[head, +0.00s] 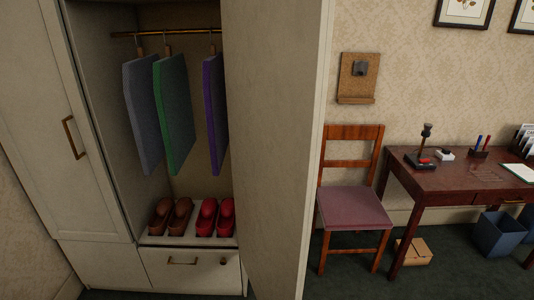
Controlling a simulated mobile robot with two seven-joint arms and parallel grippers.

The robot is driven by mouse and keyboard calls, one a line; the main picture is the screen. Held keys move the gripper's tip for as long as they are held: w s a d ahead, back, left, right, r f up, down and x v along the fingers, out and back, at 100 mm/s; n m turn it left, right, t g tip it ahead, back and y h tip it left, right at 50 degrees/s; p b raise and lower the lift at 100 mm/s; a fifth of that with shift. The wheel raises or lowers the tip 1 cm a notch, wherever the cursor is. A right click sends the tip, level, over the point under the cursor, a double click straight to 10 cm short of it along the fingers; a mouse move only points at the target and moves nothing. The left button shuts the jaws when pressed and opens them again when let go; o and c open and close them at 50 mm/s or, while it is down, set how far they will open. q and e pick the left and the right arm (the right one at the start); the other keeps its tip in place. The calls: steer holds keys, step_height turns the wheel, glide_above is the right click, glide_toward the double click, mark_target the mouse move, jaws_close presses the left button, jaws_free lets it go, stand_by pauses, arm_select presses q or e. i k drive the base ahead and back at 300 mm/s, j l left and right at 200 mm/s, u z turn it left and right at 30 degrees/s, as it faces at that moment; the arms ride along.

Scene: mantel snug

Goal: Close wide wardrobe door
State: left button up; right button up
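The wide wardrobe door (270,150) stands open in the head view. It is a tall cream panel hinged on the right side of the opening and swung out toward me. The open wardrobe compartment (196,110) shows to its left, with hanging clothes (174,115) on a brass rail (165,33). Brown shoes (171,216) and red shoes (216,217) stand on its floor. The narrower left door (62,150) with a brass handle (74,138) is shut. Neither of my grippers is in view.
A drawer (190,269) below the compartment is shut. A wooden chair (352,205) stands right of the open door, beside a dark red desk (455,178). A cardboard box (413,252) and a blue bin (499,234) are on the floor by the desk.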

mark_target(276, 53)
steer(key=l+u, duration=0.4)
steer(key=l, duration=0.45)
steer(key=i+l+u, duration=0.2)
steer(key=l+u, duration=0.2)
steer(key=l, duration=0.2)
steer(key=i+l+u, duration=0.15)
steer(key=l, duration=0.15)
